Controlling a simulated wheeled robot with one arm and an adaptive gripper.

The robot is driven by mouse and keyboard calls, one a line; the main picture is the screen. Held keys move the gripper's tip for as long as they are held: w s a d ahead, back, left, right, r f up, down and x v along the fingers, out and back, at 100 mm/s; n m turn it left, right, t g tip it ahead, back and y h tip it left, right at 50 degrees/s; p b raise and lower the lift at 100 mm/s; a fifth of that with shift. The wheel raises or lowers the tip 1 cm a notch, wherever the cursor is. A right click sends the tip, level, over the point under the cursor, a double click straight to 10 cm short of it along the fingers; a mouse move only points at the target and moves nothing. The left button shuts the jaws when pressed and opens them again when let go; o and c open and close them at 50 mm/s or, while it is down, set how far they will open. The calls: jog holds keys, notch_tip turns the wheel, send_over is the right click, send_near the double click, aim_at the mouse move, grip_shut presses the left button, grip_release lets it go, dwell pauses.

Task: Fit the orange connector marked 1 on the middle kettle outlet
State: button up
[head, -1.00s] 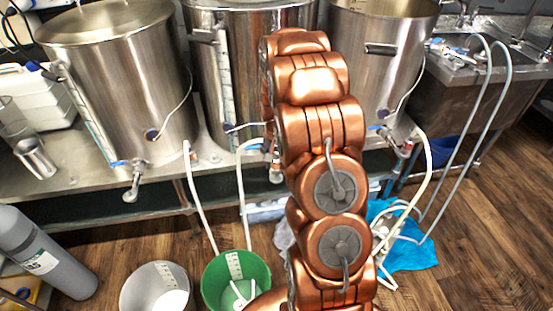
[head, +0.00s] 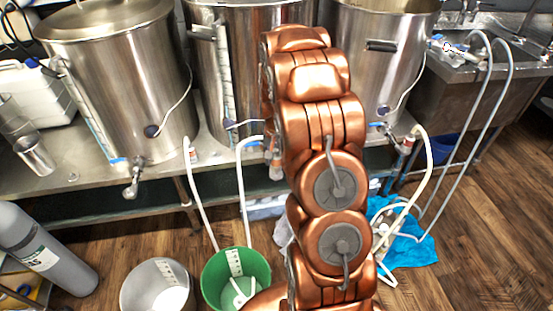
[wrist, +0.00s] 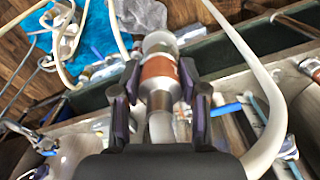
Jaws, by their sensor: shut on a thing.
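In the wrist view my gripper (wrist: 160,88) is shut on the orange connector (wrist: 157,70), a metal piece with an orange band, with a finger on each side. A pale, clear-looking ring sits at its far end, with a blurred cylindrical part beyond; I cannot tell whether they touch. The number on the connector is not readable. In the head view the middle kettle (head: 232,75) stands behind my arm. My arm hides my gripper and most of the area around that kettle's outlet. A white hose (head: 241,185) rises from the green bucket to beside my arm there.
The left kettle (head: 115,85) with its outlet valve (head: 132,178) and the right kettle (head: 385,65) flank the middle one. A green bucket (head: 262,265), a white bucket (head: 130,290) and a grey cylinder (head: 40,250) stand in front. A blue cloth (head: 415,255) lies on the floor right.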

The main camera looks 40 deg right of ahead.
jog(key=shift+f+b, duration=0.35)
jog(key=shift+f, duration=0.9)
jog(key=o, duration=1.3)
jog(key=shift+o, duration=0.2)
notch_tip(320, 180, up, 12)
jog(key=shift+f, duration=0.1)
jog(key=shift+a+r, duration=0.1)
jog(key=shift+r, duration=0.1)
jog(key=s+a+r+n+p, duration=0.2)
jog(key=s+a+r+p, duration=0.1)
jog(key=s+a+r, duration=0.45)
jog(key=s+a+r+n+g+p, duration=0.1)
jog(key=s+a+r+n+p, duration=0.2)
jog(key=s+a, duration=0.5)
jog(key=s+a+r+n+p, duration=0.4)
jog(key=s+a+r, duration=0.4)
jog(key=s, duration=0.8)
jog(key=shift+a+r+g+p, duration=0.25)
jog(key=shift+g+p, duration=0.15)
jog(key=shift+p, duration=0.1)
